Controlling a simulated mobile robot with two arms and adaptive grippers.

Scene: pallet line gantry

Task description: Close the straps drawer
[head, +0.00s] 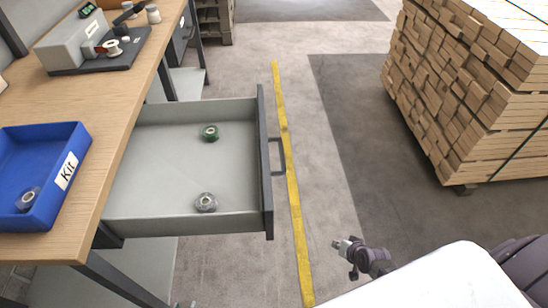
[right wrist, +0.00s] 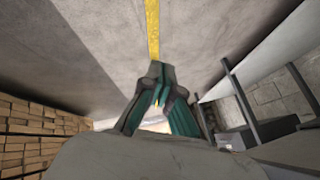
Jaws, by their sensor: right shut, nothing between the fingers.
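The straps drawer (head: 185,218) is a grey metal drawer pulled well out from under the workbench in the head view. Its dark front panel (head: 266,165) carries a bar handle (head: 279,156) facing right. A green roll (head: 210,132) and a grey roll (head: 206,202) lie inside. My right gripper (head: 342,246) is right of and below the drawer front in the picture, apart from it. In the right wrist view its teal fingers (right wrist: 157,98) are shut and empty.
The wooden workbench (head: 110,150) holds a blue Kit bin (head: 70,180) and a grey device (head: 75,45). A yellow floor line (head: 290,165) runs past the drawer front. A stack of timber (head: 465,90) stands at right. The floor between is clear.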

